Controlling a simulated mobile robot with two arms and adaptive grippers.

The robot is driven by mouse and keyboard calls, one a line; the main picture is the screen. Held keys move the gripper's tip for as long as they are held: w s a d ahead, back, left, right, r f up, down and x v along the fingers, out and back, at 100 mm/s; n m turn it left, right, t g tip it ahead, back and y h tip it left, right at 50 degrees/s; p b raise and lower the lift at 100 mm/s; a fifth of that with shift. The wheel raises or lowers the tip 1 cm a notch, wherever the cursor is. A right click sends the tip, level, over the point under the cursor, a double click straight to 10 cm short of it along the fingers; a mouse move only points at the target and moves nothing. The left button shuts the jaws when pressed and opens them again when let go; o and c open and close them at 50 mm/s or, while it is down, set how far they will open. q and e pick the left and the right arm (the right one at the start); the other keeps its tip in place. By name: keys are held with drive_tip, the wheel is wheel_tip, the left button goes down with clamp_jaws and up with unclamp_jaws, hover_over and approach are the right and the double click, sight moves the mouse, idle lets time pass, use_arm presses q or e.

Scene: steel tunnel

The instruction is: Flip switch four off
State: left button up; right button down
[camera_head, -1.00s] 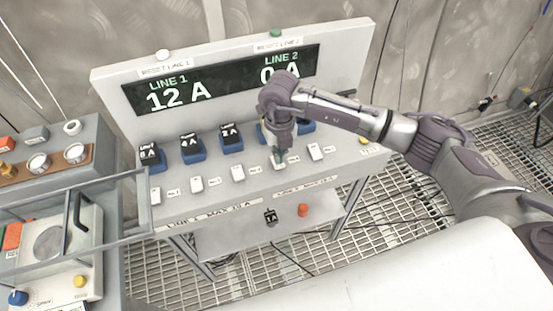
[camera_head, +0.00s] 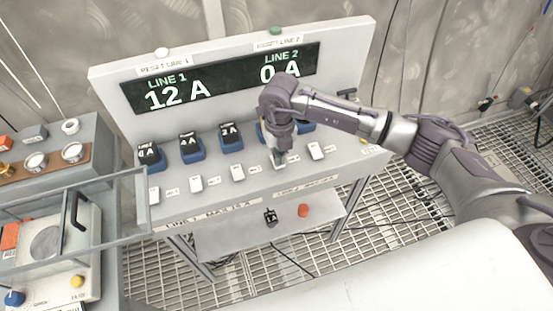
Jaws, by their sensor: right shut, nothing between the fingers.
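The grey switch panel (camera_head: 215,208) carries a row of white rocker switches. From the left they are the first (camera_head: 153,195), the second (camera_head: 196,184) and the third (camera_head: 237,173). My right gripper (camera_head: 279,162) is shut and empty, pointing down at the fourth switch and largely covering it. I cannot tell whether the fingertips touch it or which way it is tipped. Another switch (camera_head: 316,151) stands to the right. The display (camera_head: 220,77) reads LINE 1 12 A and LINE 2 0 A. My left gripper is not in view.
Blue blocks with black faces, such as this one (camera_head: 191,148), stand behind the switches. A lower shelf holds a black block (camera_head: 270,217) and an orange piece (camera_head: 303,210). A bench with a clear-lidded device (camera_head: 50,240) stands at the left. Grating floor lies on the right.

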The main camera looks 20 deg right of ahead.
drive_tip(key=shift+s+f+b, duration=0.1)
drive_tip(key=shift+f+b, duration=0.5)
drive_tip(key=shift+f, duration=0.2)
drive_tip(key=shift+r, duration=0.2)
drive_tip(key=shift+r+p, duration=0.75)
drive_tip(key=shift+r, duration=0.15)
drive_tip(key=shift+r+p, duration=1.45)
drive_tip(key=shift+r, duration=1.05)
